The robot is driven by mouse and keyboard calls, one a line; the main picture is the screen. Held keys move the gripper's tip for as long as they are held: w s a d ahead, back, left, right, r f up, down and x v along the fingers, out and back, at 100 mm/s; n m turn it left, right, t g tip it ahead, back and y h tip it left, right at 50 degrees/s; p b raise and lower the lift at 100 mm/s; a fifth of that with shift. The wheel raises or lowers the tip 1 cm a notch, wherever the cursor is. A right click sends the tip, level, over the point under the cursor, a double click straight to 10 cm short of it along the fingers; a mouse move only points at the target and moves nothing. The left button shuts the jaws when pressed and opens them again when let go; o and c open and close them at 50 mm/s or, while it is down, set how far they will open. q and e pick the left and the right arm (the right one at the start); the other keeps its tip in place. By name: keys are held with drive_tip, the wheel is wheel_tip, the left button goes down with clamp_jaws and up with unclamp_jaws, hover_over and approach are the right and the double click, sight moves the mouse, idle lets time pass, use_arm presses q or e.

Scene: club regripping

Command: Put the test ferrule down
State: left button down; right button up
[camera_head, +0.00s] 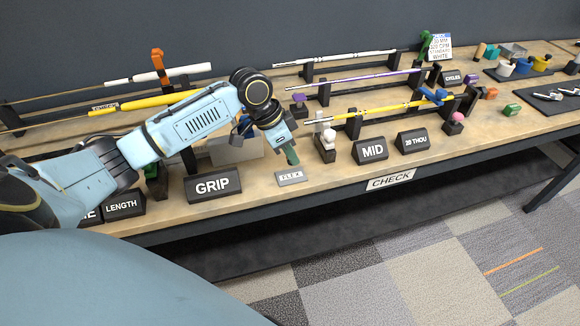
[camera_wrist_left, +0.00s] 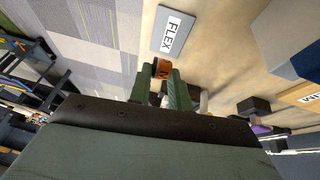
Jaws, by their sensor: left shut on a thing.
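My left gripper (camera_head: 292,157) is over the bench just behind the small grey FLEX plate (camera_head: 291,177). In the left wrist view the green fingers of this gripper (camera_wrist_left: 161,82) are shut on a small orange-brown piece with a dark mark, which looks like the test ferrule (camera_wrist_left: 162,68). The FLEX plate (camera_wrist_left: 173,32) lies beyond the fingertips there. In the head view the ferrule is hidden by the fingers. I cannot tell whether it touches the bench. My right gripper is not in view.
The GRIP block (camera_head: 212,186) stands left of the gripper, the MID block (camera_head: 370,151) to its right. Several shafts rest on black stands; a yellow one (camera_head: 385,109) is at right. The bench's front edge, with its CHECK label (camera_head: 390,179), is close.

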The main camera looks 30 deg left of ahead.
sight(296, 175)
use_arm(q)
wheel_tip(296, 175, down, 5)
idle(0.4)
drive_tip(key=c, duration=1.3)
unclamp_jaws()
drive_tip(key=shift+f, duration=0.1)
drive_tip(key=v, duration=1.2)
drive_tip(key=shift+p, duration=0.4)
